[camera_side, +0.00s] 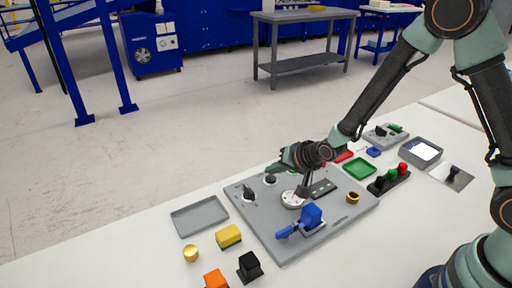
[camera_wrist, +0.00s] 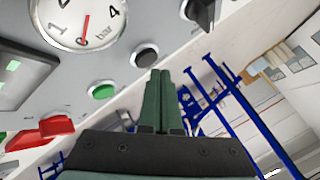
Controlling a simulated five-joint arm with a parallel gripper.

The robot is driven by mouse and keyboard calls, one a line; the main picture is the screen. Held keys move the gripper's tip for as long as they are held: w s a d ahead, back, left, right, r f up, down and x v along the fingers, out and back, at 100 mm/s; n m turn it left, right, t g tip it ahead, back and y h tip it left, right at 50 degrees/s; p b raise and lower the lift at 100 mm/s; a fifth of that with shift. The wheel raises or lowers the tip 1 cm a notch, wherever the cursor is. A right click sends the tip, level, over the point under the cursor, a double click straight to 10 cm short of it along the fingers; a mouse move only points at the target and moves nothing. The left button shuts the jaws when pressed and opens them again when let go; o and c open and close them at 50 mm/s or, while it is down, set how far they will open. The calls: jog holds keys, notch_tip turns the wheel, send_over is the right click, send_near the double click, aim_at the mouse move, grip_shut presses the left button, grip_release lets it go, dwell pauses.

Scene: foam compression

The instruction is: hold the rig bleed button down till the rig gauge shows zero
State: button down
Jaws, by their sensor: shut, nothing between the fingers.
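The rig is a grey panel (camera_side: 260,222) on the white table. A black round button (camera_wrist: 144,55) and a green round button (camera_wrist: 103,90) sit beside the gauge; no label tells which is the bleed button. My gripper (camera_wrist: 163,73) is shut and empty, its tips just right of the black button in the picture, apparently not on it. In the side view my gripper (camera_side: 284,162) hovers over the panel's back edge.
A blue valve handle (camera_side: 311,216) stands at the panel's front, and a black knob (camera_side: 249,193) at its left. A grey tray (camera_side: 199,216), a yellow block (camera_side: 228,236) and a black block (camera_side: 249,266) lie left. A green tray (camera_side: 359,169) lies right.

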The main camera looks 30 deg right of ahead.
jog(key=shift+r, duration=2.55)
jog(key=shift+d+r, duration=0.1)
jog(key=shift+r, duration=0.05)
notch_tip(320, 180, up, 5)
jog(key=n, duration=0.1)
send_over(274, 181)
jog(key=s+d, duration=0.2)
jog(key=s+d+r+n+g, duration=0.1)
jog(key=s+d+r+n, duration=0.2)
jog(key=s+r, duration=0.2)
jog(key=s+d+r+n+g+h, duration=0.1)
jog(key=s+d+r+n+g, duration=0.1)
jog(key=s, duration=1)
notch_tip(274, 181, up, 3)
jog(key=shift+s+d+r+n+h, duration=0.1)
jog(key=shift+s+d+n+h, duration=0.2)
jog(key=shift+d+n, duration=0.6)
